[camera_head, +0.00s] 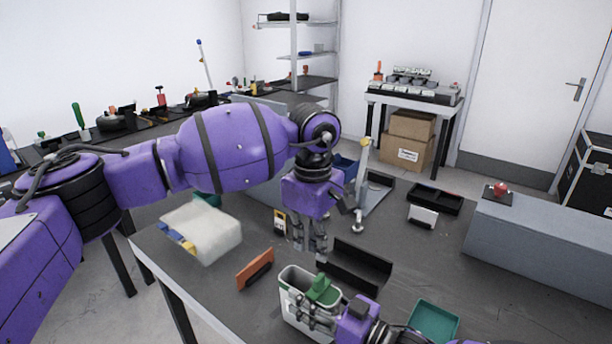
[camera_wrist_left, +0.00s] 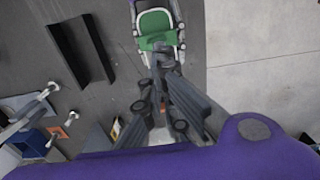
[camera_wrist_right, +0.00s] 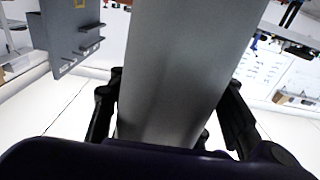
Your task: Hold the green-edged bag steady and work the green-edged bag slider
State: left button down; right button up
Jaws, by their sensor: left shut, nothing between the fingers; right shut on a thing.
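The green-edged bag (camera_head: 290,322) is a pale upright pouch on the near part of the table, with a green rim around its top. A green slider piece (camera_head: 322,289) sits across that top; it also shows in the left wrist view (camera_wrist_left: 156,28). My right gripper (camera_head: 308,314) comes from the lower right and is shut on the bag's side. The bag's grey wall (camera_wrist_right: 185,70) fills the space between its fingers in the right wrist view. My left gripper (camera_head: 310,248) points down, shut and empty, above and just behind the slider, apparently apart from it.
An orange-brown block (camera_head: 256,268) and a clear-wrapped white pack (camera_head: 205,232) lie to the left. A black angled tray (camera_head: 358,266) is just behind the bag, and a green tray (camera_head: 434,320) is to its right. A thin stand (camera_head: 362,185) rises behind my left gripper.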

aim_at(319, 283)
jog(key=shift+d+f, duration=0.1)
jog(key=shift+f, duration=0.15)
pick_arm(q)
jog(key=w+a+r+g+h, duration=0.2)
jog(key=w+a, duration=0.4)
jog(key=a, duration=0.2)
jog(key=x, duration=1)
jog(key=shift+w+d+f, duration=0.1)
jog(key=shift+d+f, duration=0.15)
jog(key=shift+d, duration=0.1)
jog(key=shift+s+d+r, duration=0.1)
jog(key=shift+s+d, duration=0.25)
jog(key=shift+d, duration=0.15)
jog(key=shift+s+d+r, duration=0.1)
jog(key=shift+s+d, duration=0.25)
jog(key=shift+d, duration=0.2)
jog(key=shift+s+d, duration=0.35)
jog(key=shift+d, duration=0.1)
